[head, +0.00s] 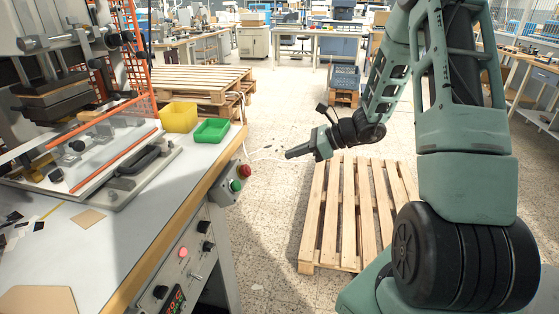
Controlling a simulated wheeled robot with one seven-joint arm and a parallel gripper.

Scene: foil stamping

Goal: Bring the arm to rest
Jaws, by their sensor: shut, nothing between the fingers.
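My gripper (298,151) is at the end of my green and black arm, near the middle of the head view. It points left and its fingers look shut, with nothing seen in them. It hangs in free air above the floor, to the right of the workbench edge and apart from it. My arm comes down from the upper right and bends at a dark wrist joint.
A white workbench (130,229) with a stamping press (40,75) fills the left. It bears a yellow bin (178,117) and a green bin (211,131). A control box (231,184) juts from its side. A wooden pallet (333,207) lies on the floor below my arm.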

